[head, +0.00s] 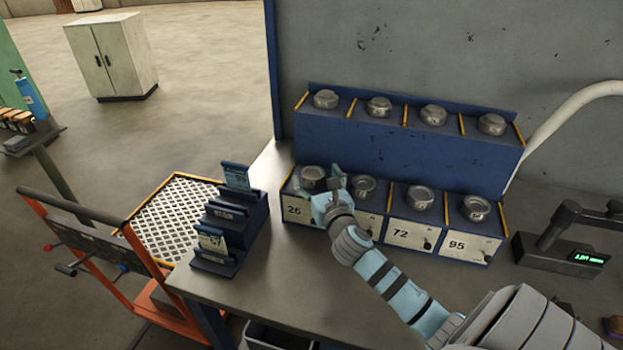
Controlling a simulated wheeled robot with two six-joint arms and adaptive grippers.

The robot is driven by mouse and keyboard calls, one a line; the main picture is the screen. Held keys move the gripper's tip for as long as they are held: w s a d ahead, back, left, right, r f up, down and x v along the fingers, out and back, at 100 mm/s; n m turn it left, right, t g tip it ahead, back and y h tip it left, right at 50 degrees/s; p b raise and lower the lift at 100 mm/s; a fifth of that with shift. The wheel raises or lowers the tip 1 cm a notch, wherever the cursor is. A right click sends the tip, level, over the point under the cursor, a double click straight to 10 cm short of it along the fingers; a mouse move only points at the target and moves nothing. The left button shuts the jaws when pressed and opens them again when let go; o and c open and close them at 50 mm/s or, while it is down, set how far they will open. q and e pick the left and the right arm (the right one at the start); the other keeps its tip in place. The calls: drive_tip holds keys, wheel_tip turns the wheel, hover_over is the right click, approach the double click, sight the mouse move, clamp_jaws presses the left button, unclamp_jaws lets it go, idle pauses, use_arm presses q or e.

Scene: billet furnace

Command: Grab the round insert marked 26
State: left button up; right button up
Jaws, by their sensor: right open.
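The round insert marked 26 (312,177) is a dark grey metal disc in the leftmost bay of the lower row of the blue rack (400,148). The white label 26 (293,210) is on the front below it, partly covered by my gripper. My right gripper (324,183) is open, with its fingers close to the front and right side of this insert. I cannot tell whether they touch it. My left gripper is not in view.
More inserts sit to the right, at labels 72 (420,198) and 95 (475,207), and several on the upper shelf (379,106). A blue card holder (230,225) stands at left, a scale (570,245) at right. The bench front is clear.

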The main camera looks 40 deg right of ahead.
sight(310, 167)
drive_tip(key=x, duration=0.4)
drive_tip(key=shift+f, duration=0.35)
drive_tip(key=shift+s+r, duration=0.1)
drive_tip(key=shift+s, duration=0.05)
drive_tip(key=c, duration=0.3)
clamp_jaws()
